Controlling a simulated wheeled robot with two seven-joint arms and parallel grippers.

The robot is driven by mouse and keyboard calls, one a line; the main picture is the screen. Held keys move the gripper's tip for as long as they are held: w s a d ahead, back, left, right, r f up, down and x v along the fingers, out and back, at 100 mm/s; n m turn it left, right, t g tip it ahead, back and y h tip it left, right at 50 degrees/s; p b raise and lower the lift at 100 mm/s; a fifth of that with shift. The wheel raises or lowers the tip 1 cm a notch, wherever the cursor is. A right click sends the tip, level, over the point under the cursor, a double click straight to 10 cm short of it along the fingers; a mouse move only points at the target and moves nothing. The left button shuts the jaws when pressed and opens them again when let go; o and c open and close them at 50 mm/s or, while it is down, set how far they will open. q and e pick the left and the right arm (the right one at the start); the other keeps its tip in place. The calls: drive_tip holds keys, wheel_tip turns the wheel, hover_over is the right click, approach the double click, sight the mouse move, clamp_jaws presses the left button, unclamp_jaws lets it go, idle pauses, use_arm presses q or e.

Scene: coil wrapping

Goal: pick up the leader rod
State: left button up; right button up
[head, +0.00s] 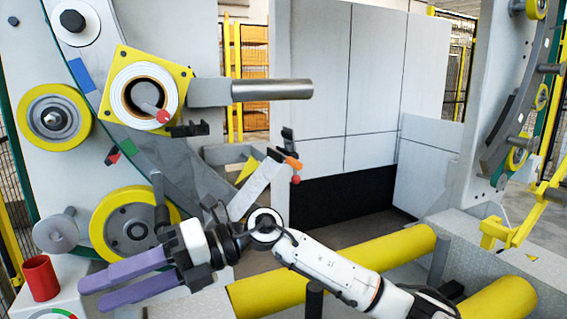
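I cannot tell for certain which part is the leader rod. A short rod with a red tip (161,115) sticks out of the white-ringed hole in a yellow square block (178,72) at the upper left. A red cylinder (41,277) stands at the lower left. My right gripper (95,294) has two purple fingers pointing left, just right of the red cylinder. The fingers stand apart with nothing seen between them. The gripper is well below the red-tipped rod and not touching it. My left gripper is not in view.
A grey metal cylinder (272,89) juts right from the machine. Yellow rollers (132,228) sit on the left plate, close above my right gripper. Thick yellow bars (335,268) lie at the lower right. White panels (375,65) stand at the back.

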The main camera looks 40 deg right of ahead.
drive_tip(key=w+d+r+n+t+h, duration=0.1)
drive_tip(key=w+d+r+n+h, duration=0.15)
drive_tip(key=d+h, duration=0.5)
drive_tip(key=m+t+h, duration=0.3)
drive_tip(key=m+h, duration=0.4)
drive_tip(key=h, duration=0.3)
approach(294, 159)
drive_tip(key=shift+h, duration=0.35)
drive_tip(key=shift+a+b+x, duration=0.1)
drive_tip(key=shift+b+x, duration=0.05)
drive_tip(key=shift+x, duration=1.9)
drive_tip(key=shift+a+b+x, duration=0.15)
drive_tip(key=shift+x, duration=1.95)
drive_tip(key=shift+f, duration=0.1)
drive_tip(key=shift+c, duration=0.5)
clamp_jaws()
